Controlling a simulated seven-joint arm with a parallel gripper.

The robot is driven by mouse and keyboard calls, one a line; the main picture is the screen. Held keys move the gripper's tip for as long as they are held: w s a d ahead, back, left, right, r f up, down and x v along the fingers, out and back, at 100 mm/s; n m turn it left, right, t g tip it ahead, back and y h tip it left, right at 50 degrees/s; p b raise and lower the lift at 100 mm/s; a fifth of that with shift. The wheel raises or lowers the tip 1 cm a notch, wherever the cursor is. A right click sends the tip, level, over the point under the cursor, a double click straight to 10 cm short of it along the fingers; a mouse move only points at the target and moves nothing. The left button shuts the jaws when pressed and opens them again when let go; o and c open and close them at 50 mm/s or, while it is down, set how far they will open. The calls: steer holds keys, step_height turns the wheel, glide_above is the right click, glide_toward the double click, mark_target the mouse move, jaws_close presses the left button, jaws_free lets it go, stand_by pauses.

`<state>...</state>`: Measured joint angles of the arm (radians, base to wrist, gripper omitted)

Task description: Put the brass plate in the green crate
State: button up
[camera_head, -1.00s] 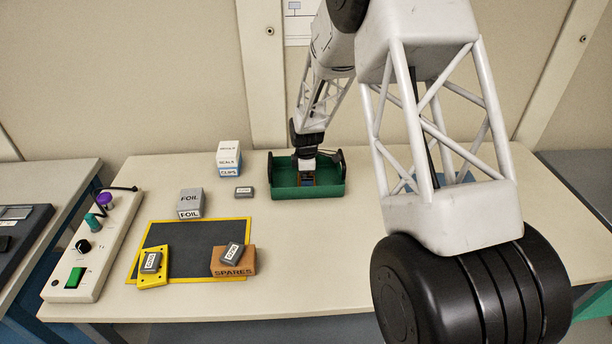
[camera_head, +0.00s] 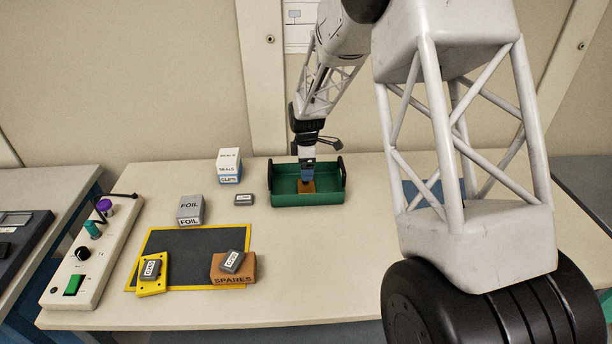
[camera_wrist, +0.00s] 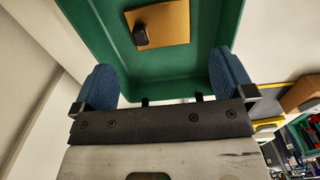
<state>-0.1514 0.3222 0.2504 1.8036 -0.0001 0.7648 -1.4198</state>
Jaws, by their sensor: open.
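The green crate (camera_head: 310,195) stands on the table's back middle and also fills the upper wrist view (camera_wrist: 205,58). The brass plate (camera_head: 307,187) lies inside it on the floor. In the wrist view the plate (camera_wrist: 172,20) is a flat, square, golden-brown piece with a small dark knob on it. My gripper (camera_head: 306,176) is over the crate, partly hiding the plate in the head view. In the wrist view my gripper's two blue finger pads (camera_wrist: 165,88) are wide apart with nothing between them. The plate is apart from both fingers.
Left of the crate are stacked seals and clips boxes (camera_head: 229,166), a foil box (camera_head: 190,209) and a small grey block (camera_head: 243,199). A yellow-edged dark mat (camera_head: 190,250) holds a yellow plate (camera_head: 147,285) and a spares box (camera_head: 226,272), each with a grey block on top. A control panel (camera_head: 93,252) lies left.

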steer(key=shift+r, duration=2.3)
steer(key=s+d+r+m+t, duration=0.1)
steer(key=s+d+r+m, duration=0.3)
steer(key=s+r, duration=0.55)
steer(key=s+d+r+m, duration=0.45)
steer(key=s+r, duration=0.25)
steer(key=s, duration=0.6)
steer(key=s+d+r+m, duration=0.1)
steer(key=s+m, duration=0.4)
steer(key=s, duration=0.8)
steer(key=s+d+r+m+t, duration=0.1)
steer(key=s+d+m, duration=0.2)
steer(key=s, duration=1.1)
steer(key=shift+m+t, duration=0.3)
steer(key=shift+m, duration=0.55)
